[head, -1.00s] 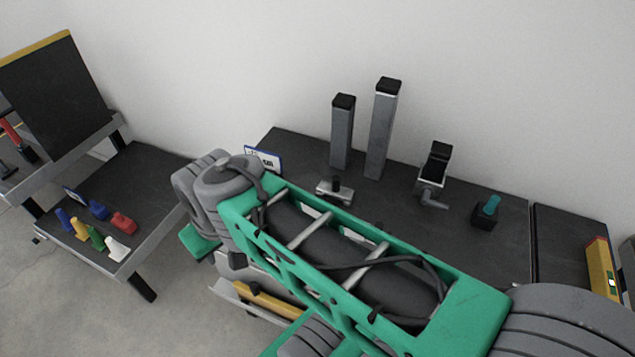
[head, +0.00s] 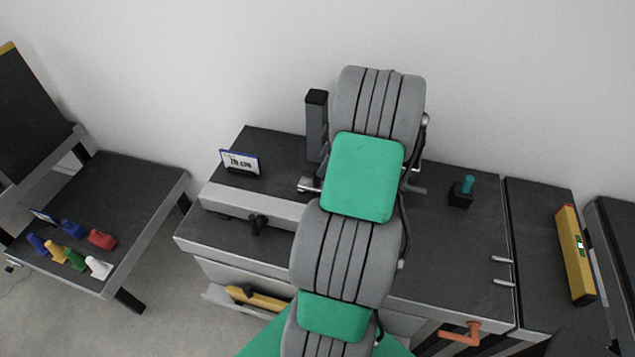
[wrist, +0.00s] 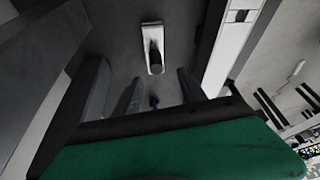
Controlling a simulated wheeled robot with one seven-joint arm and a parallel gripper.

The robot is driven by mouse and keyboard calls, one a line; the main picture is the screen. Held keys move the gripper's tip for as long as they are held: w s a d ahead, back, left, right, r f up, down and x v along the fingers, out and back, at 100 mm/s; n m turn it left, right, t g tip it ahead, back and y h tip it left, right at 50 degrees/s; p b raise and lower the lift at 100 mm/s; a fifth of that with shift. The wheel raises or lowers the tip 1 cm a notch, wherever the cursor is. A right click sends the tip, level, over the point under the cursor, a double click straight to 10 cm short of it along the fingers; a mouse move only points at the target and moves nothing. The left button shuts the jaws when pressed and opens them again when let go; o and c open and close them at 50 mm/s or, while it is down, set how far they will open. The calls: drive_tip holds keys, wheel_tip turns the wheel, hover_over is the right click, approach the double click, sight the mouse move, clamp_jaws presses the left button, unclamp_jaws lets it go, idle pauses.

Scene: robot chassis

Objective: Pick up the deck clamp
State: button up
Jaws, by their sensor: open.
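The deck clamp, a small silver base with a black upright part, lies on the dark bench top. In the wrist view the clamp (wrist: 154,62) is at the upper middle, just beyond and between my open fingers, with nothing held. In the head view only the silver end of the clamp (head: 307,186) shows left of my arm; the rest is hidden. My gripper (wrist: 160,78) shows in the wrist view as two grey fingers. In the head view my gripper is hidden behind my arm.
A grey post (head: 316,125) stands behind the clamp. A label sign (head: 240,163) stands to its left. A black block with a teal knob (head: 462,190) is at right. A yellow level (head: 575,255) lies farther right. Coloured pieces sit on the low left table (head: 150,180).

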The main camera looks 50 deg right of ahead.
sight(317, 183)
drive_tip(key=x, duration=0.2)
drive_tip(key=p+x, duration=0.1)
drive_tip(key=x, duration=0.2)
drive_tip(key=d+p+x, duration=0.1)
drive_tip(key=x, duration=0.1)
drive_tip(key=shift+f, duration=0.55)
drive_tip(key=shift+c, duration=0.4)
clamp_jaws()
idle(0.4)
